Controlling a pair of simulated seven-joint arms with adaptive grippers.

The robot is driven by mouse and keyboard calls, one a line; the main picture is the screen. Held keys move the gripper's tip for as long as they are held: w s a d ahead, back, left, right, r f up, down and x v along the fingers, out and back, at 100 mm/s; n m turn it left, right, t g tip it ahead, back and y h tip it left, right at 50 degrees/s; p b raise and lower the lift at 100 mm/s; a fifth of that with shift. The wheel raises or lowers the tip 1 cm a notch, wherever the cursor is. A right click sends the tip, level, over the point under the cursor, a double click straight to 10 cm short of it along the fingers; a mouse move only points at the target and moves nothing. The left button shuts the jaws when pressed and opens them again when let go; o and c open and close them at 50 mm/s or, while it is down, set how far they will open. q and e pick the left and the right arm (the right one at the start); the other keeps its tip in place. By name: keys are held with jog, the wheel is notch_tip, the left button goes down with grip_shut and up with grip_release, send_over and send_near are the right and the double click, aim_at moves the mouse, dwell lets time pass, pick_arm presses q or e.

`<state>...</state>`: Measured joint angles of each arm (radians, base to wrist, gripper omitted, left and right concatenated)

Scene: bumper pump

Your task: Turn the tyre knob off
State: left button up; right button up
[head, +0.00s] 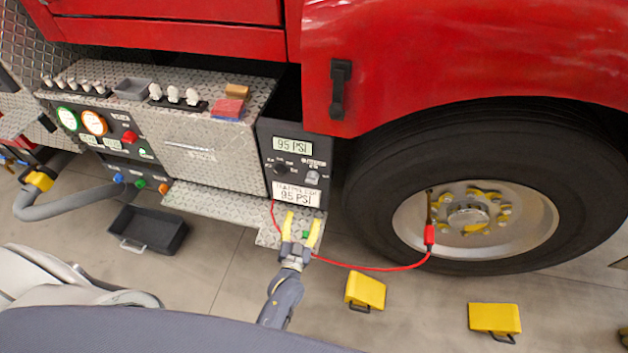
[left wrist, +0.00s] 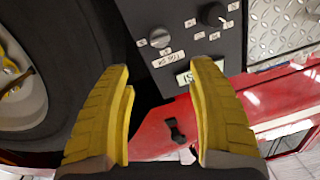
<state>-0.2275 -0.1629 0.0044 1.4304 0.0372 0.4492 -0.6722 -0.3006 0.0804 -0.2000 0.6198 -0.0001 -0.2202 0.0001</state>
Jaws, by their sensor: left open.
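A dark control panel (head: 293,160) stands between the diamond-plate box and the wheel. It carries a black knob (head: 281,168) and a grey knob (head: 312,176) side by side; which is the tyre knob I cannot tell. Both the grey knob (left wrist: 159,38) and the black knob (left wrist: 213,14) show upside down in the left wrist view. A display above them reads 95 PSI. My left gripper (head: 303,219) is open and empty, below and in front of the panel. In the left wrist view its yellow fingers (left wrist: 163,76) are spread, apart from both knobs.
A red hose (head: 370,267) runs from the panel's underside to the tyre's (head: 380,190) valve. A diamond-plate step (head: 215,203) juts out by the panel. Yellow chocks (head: 365,291) (head: 494,318) and a black tray (head: 148,231) lie on the floor.

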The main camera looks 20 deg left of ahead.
aim_at(312, 180)
pick_arm(q)
jog(key=w, duration=0.5)
jog(key=w+a, duration=0.1)
jog(key=w, duration=1.1)
jog(key=shift+a, duration=0.3)
grip_shut()
